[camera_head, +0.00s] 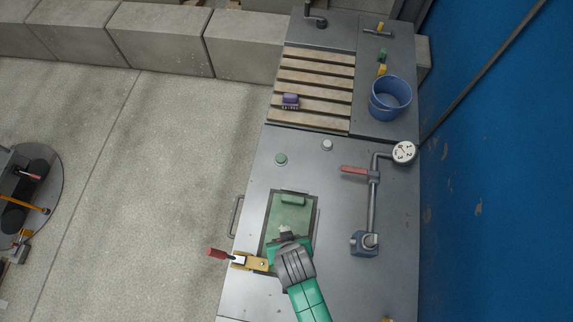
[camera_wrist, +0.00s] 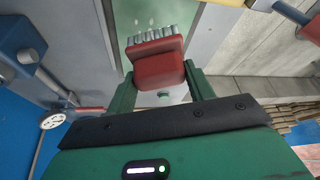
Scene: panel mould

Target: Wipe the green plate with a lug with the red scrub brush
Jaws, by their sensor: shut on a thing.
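The green plate (camera_head: 282,222) lies in a dark-edged recess of the grey bench, with a raised green lug (camera_head: 293,199) near its far end. Part of the plate (camera_wrist: 205,35) also shows in the wrist view, with small pale spots on it. My gripper (camera_head: 287,236) is over the near part of the plate and hides it there. In the wrist view my gripper (camera_wrist: 160,82) is shut on the red scrub brush (camera_wrist: 157,66), whose grey bristles point away from me towards the plate. I cannot tell whether the bristles touch it.
A toggle clamp with a red handle (camera_head: 217,253) stands left of my gripper. A dial gauge (camera_head: 403,152) on a stand is to the right. Beyond are a green button (camera_head: 280,159), a purple brush (camera_head: 290,100) on wooden slats (camera_head: 315,75) and a blue bucket (camera_head: 373,104).

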